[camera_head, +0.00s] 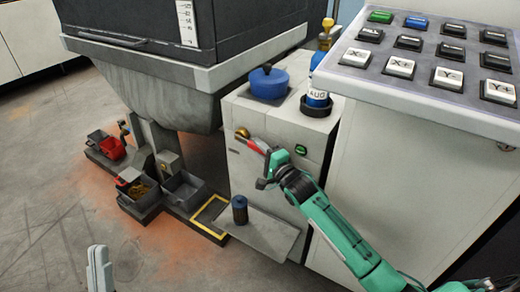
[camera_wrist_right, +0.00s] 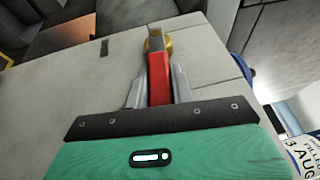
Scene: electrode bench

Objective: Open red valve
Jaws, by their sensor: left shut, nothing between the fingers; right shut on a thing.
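The red valve is a red lever handle (camera_wrist_right: 159,77) on a brass fitting (camera_wrist_right: 154,42) at the front of a light grey cabinet. In the head view the brass fitting (camera_head: 242,133) shows at the cabinet's upper left, with the red handle (camera_head: 257,145) slanting down to the right from it. My right gripper (camera_wrist_right: 159,92) is shut on the red handle, one finger on each side. In the head view my right gripper (camera_head: 264,165) partly covers the handle's lower end. My left gripper (camera_head: 99,268) is shut and empty at the bottom left, far from the valve.
The grey cabinet (camera_head: 235,180) carries a blue-lidded pot (camera_head: 268,82) and a labelled blue bottle (camera_head: 317,97). A button console (camera_head: 400,150) stands close on the right. Small bins (camera_head: 182,190) and a dark blue cylinder (camera_head: 240,210) sit low in front. Floor at the left is clear.

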